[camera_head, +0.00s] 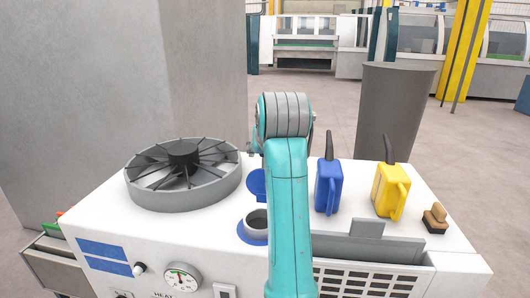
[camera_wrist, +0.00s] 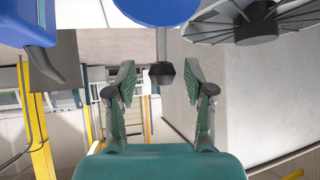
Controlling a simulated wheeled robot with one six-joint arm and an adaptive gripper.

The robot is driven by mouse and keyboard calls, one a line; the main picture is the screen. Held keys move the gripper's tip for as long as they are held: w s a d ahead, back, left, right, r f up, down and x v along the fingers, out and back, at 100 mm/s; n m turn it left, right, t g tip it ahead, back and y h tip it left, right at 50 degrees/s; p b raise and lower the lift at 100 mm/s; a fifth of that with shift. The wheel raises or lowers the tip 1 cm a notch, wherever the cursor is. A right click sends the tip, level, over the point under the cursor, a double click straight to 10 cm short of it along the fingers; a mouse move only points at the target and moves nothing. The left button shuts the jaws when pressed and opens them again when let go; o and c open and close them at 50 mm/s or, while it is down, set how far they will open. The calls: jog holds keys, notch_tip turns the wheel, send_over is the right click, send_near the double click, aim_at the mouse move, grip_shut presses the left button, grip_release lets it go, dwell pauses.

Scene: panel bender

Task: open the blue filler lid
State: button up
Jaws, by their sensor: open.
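The round blue filler lid (camera_head: 257,184) stands raised behind the filler neck (camera_head: 257,222) on the white machine top in the head view. The neck's opening shows uncovered, with a blue ring around it. My arm hides part of the lid and ring. In the wrist view a blue disc (camera_wrist: 160,9), which looks like the lid, is cut by the top edge. A dark knob (camera_wrist: 162,76) on a grey stem shows below it. My gripper (camera_wrist: 160,88) is open, with the knob showing between its fingers. I cannot tell whether they touch. The head view hides the fingers behind my arm.
A grey fan housing (camera_head: 184,182) stands left of the lid. A blue jug (camera_head: 328,188) and a yellow jug (camera_head: 390,190) stand on the right, with a small brown-handled item (camera_head: 435,218) beyond. A grey bin (camera_head: 394,110) stands behind the machine.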

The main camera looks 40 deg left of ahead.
jog(key=v, duration=1)
jog(key=shift+d, duration=0.2)
jog(key=shift+s+f, duration=0.1)
jog(key=shift+s, duration=0.05)
